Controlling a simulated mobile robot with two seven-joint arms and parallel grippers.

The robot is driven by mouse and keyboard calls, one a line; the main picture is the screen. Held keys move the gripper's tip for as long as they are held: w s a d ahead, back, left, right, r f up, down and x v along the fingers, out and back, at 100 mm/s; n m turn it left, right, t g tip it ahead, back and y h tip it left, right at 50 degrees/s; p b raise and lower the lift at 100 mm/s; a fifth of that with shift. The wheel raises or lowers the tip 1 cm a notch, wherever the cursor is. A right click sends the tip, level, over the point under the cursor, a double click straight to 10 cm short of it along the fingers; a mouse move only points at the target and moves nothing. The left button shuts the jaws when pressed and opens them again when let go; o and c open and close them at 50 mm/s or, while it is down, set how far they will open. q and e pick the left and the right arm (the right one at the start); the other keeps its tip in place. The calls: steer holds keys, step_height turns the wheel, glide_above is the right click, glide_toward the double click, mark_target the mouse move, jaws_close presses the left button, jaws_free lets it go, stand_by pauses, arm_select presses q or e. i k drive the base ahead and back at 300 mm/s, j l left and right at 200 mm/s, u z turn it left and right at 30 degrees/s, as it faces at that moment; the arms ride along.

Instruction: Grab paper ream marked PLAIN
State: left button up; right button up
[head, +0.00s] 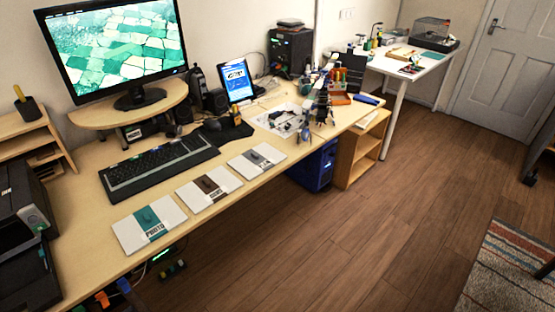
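Three flat white paper reams lie in a slanting row along the desk's front edge, in front of the keyboard. The right one (257,158) has a grey band; its small lettering looks like PLAIN, though it is hard to read. The middle ream (209,189) has a brown band whose word I cannot read surely. The left ream (149,222) has a teal band marked PHOTO. The reams lie apart from each other, and nothing rests on them. Neither of my grippers shows in the head view.
A black keyboard (158,165) lies behind the reams. A monitor (113,48) stands on a wooden riser, and a printer (22,235) stands at the left. Tools and parts crowd the desk's far right end. The wooden floor (330,240) in front is clear.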

mark_target(251, 164)
steer(key=i+l, duration=0.15)
steer(key=l, duration=0.15)
steer(key=i+l, duration=0.15)
steer(key=l, duration=0.15)
steer(key=i+l, duration=0.1)
steer(key=l, duration=0.25)
steer(key=i+l+u, duration=0.1)
steer(key=l, duration=0.2)
steer(key=i, duration=0.05)
